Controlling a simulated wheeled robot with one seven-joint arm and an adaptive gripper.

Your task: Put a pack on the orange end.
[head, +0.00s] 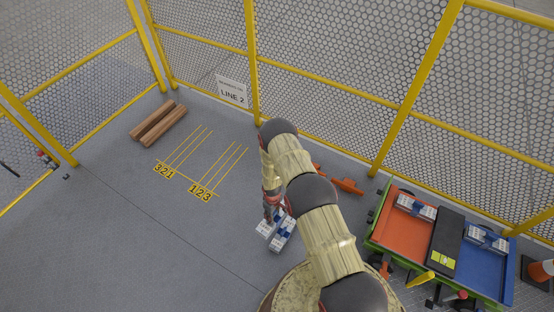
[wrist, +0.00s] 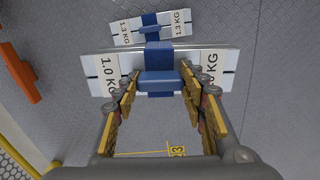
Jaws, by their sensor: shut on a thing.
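My gripper (wrist: 160,82) is shut on the blue handle of a white pack marked 1.0 KG (wrist: 102,72) in the wrist view. In the head view my gripper (head: 271,208) is low over the floor, partly hidden by my arm. A second white pack with a blue band, marked 1.3 KG (wrist: 180,24), lies just beyond the held one. I cannot tell whether the held pack touches the floor. The trolley's orange end (head: 396,233) is at the right in the head view, with a white and blue pack (head: 416,208) on its far part.
The trolley's blue end (head: 479,273) also holds a pack (head: 488,239). A black divider (head: 447,236) separates the ends. Orange pieces (head: 347,186) lie by the yellow fence, between my arm and the trolley. Wooden beams (head: 158,123) lie at left; the marked floor is clear.

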